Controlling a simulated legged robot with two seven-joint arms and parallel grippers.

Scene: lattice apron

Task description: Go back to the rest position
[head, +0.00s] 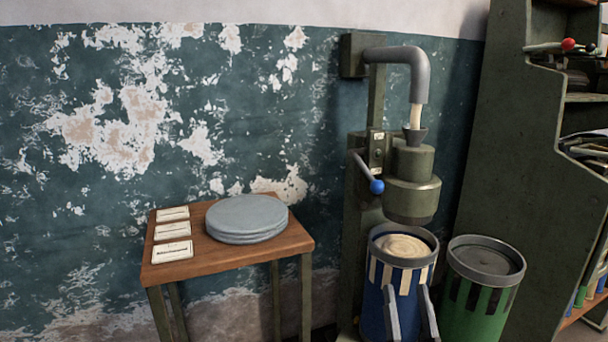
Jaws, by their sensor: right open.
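My right gripper (406,290) shows at the bottom edge, its two grey fingers apart and pointing up. It appears in front of the blue drum (373,304); I cannot tell whether it touches it. Nothing shows between the fingers except the drum's side. The blue drum has cream stripes, a grey rim and pale grainy contents near its top. It stands under the spout of a green dispensing machine (412,194). The machine has a lever with a blue knob (377,187). My left gripper is not in view.
A green drum (485,279) with dark contents stands right of the blue one. A wooden table (220,266) at left holds stacked grey round lids (246,214) and several white cards (172,232). A green shelf unit (514,160) fills the right side.

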